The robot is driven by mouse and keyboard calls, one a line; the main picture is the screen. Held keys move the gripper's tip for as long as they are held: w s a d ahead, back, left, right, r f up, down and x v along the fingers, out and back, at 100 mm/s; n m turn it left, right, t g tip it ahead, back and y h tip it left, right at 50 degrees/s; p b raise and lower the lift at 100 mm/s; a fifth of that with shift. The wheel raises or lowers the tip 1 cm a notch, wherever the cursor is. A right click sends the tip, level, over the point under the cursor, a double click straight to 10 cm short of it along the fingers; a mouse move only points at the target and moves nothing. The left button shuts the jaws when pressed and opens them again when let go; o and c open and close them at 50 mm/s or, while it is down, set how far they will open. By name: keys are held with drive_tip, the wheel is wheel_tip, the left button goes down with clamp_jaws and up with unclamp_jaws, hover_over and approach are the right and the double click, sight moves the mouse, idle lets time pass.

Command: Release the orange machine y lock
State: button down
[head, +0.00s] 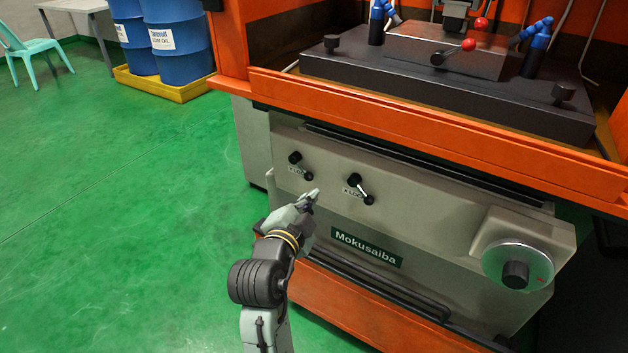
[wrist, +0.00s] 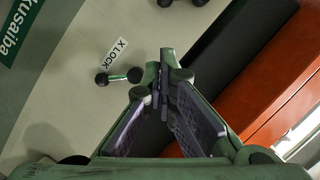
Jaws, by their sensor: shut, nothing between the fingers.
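The orange machine's grey front panel carries two small lock levers with black ball ends. The left lever (head: 302,166) has a label whose first letter is too small to read for certain; part of it shows at the top edge of the wrist view (wrist: 168,3). The right lever (head: 362,190) is marked X LOCK in the wrist view (wrist: 134,75). My gripper (head: 314,193) is shut and empty. In the head view it appears below and between the two levers. In the wrist view its fingertips (wrist: 165,60) appear beside the X LOCK lever; contact is not clear.
An orange ledge (head: 420,125) overhangs the panel. A large handwheel (head: 516,268) sticks out at the right. Dark bars (head: 385,290) run below the Mokusaiba sign (head: 367,248). Blue drums (head: 180,45) stand at the back left.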

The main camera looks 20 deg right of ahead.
sight(302, 167)
drive_tip(key=p+x, duration=0.1)
drive_tip(key=x, duration=0.2)
drive_tip(key=a+x, duration=0.1)
drive_tip(key=x, duration=0.3)
drive_tip(key=w+f+p+x, duration=0.1)
drive_tip(key=x, duration=0.3)
drive_tip(key=shift+w+a+p, duration=0.1)
drive_tip(key=shift+a+p, duration=0.05)
drive_tip(key=shift+p, duration=0.15)
drive_tip(key=shift+w+f, duration=0.3)
drive_tip(key=shift+w, duration=0.1)
drive_tip(key=shift+f, duration=0.1)
drive_tip(key=shift+a+f+b, duration=0.1)
drive_tip(key=shift+f+b, duration=0.05)
drive_tip(key=shift+b, duration=0.2)
drive_tip(key=shift+f+m+b, duration=0.1)
drive_tip(key=shift+m+b, duration=0.2)
drive_tip(key=shift+b, duration=0.35)
